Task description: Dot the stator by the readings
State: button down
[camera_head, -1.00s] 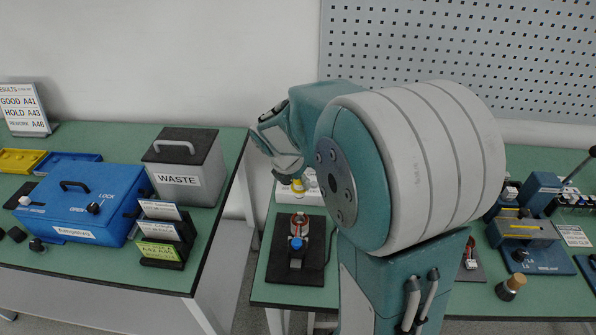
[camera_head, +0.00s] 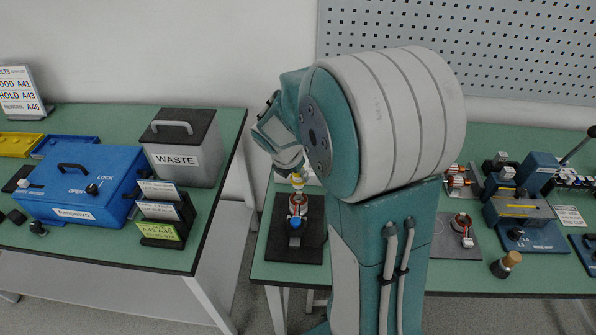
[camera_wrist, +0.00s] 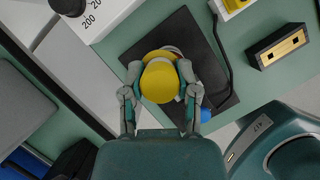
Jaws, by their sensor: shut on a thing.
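My gripper (camera_wrist: 160,92) is shut on a yellow round-topped thing (camera_wrist: 160,80), seen from above in the wrist view. In the head view the yellow thing (camera_head: 297,181) shows below my gripper (camera_head: 292,165), just over a ring-shaped stator (camera_head: 297,203) with copper and red-white parts. The stator sits in a fixture with a blue knob (camera_head: 295,223) on a black pad (camera_head: 285,250). In the wrist view the yellow thing hides most of the stator, so I cannot tell whether they touch.
A white box with printed numbers (camera_wrist: 95,18) stands beside the pad. The left table holds a blue box (camera_head: 75,190), a grey WASTE bin (camera_head: 185,155) and card holders (camera_head: 160,212). Another ring part (camera_head: 463,230) and a wooden-topped stamp (camera_head: 507,263) are at right.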

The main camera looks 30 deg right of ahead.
jog(key=shift+d, duration=0.25)
jog(key=shift+f, duration=0.6)
dwell(0.9)
jog(key=shift+r, duration=3.05)
